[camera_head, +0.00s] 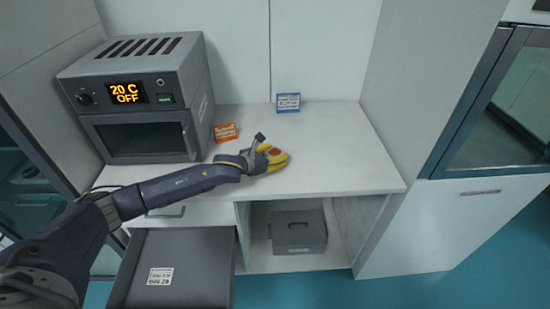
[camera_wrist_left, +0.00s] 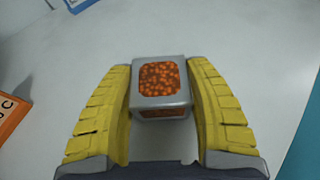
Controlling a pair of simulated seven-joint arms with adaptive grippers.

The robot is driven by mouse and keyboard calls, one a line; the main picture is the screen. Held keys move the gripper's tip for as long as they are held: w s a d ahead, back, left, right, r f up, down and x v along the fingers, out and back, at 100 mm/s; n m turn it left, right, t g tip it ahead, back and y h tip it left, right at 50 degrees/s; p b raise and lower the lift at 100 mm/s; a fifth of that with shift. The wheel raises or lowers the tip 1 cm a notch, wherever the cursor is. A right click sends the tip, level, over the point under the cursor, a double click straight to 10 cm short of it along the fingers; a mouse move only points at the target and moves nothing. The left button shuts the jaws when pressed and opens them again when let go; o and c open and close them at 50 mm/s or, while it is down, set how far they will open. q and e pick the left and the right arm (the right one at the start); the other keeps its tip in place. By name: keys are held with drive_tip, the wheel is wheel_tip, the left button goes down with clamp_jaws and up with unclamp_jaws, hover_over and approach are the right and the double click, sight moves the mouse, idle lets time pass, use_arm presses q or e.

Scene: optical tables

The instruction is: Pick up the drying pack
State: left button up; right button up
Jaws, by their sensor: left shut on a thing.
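The drying pack (camera_wrist_left: 160,78) is a small grey-framed block with orange beads showing in its top and side. In the left wrist view it sits between the two yellow fingers of my left gripper (camera_wrist_left: 162,95), which is shut on it. In the head view my left gripper (camera_head: 274,157) is over the white counter, right of the oven, and mostly hides the pack, with a bit of orange showing between the fingers. I cannot tell whether the pack touches the counter. My right gripper is not in view.
An oven (camera_head: 141,100) reading 20 C OFF stands at the left of the white counter (camera_head: 345,150). An orange box (camera_head: 225,132) lies near it, and a blue-and-white box (camera_head: 288,102) stands at the back. A grey drawer (camera_head: 195,268) is open below; a grey case (camera_head: 298,232) sits in the cubby.

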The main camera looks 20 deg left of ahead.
use_arm(q)
drive_tip(key=c, duration=0.3)
drive_tip(key=shift+c, duration=0.2)
drive_tip(key=shift+r, duration=0.15)
